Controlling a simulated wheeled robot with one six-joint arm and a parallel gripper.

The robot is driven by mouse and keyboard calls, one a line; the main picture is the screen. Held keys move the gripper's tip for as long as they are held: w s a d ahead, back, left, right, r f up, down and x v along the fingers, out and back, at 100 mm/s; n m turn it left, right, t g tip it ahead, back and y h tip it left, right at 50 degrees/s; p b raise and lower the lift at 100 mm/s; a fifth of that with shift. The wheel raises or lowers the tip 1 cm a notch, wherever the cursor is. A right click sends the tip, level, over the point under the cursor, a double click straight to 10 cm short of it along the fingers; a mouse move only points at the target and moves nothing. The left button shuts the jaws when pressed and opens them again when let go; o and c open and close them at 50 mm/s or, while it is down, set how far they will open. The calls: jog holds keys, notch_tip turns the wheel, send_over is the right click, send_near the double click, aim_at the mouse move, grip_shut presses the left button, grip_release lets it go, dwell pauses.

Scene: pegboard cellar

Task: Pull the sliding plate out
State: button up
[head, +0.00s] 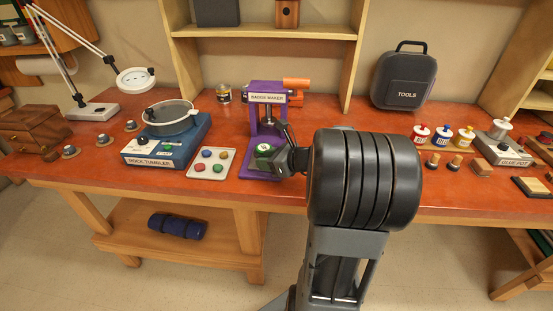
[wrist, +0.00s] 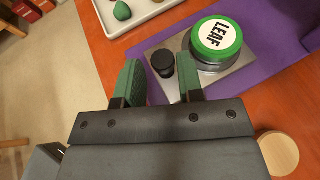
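The purple badge maker (head: 267,95) stands on the orange-red bench, and its purple base shows in the wrist view (wrist: 275,62). Its grey sliding plate (wrist: 222,79) carries a round holder with a green-rimmed white badge reading LEAF (wrist: 217,38). The badge also shows in the head view (head: 263,149). A black knob (wrist: 161,62) stands upright at the plate's near left end. My gripper (wrist: 159,70) is open at the plate, its green-padded fingers on either side of the knob, with a gap on the left. Whether the right finger touches the knob cannot be told. In the head view my gripper (head: 284,158) is partly hidden.
The rock tumbler (head: 166,145) stands further left. A wooden disc (wrist: 279,155) lies to the right of my gripper. The tools case (head: 404,78) stands at the back right.

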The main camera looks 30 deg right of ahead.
jog(key=v, duration=1.3)
jog(key=shift+s+p, duration=0.25)
jog(key=shift+p, duration=0.2)
jog(key=shift+d, duration=0.1)
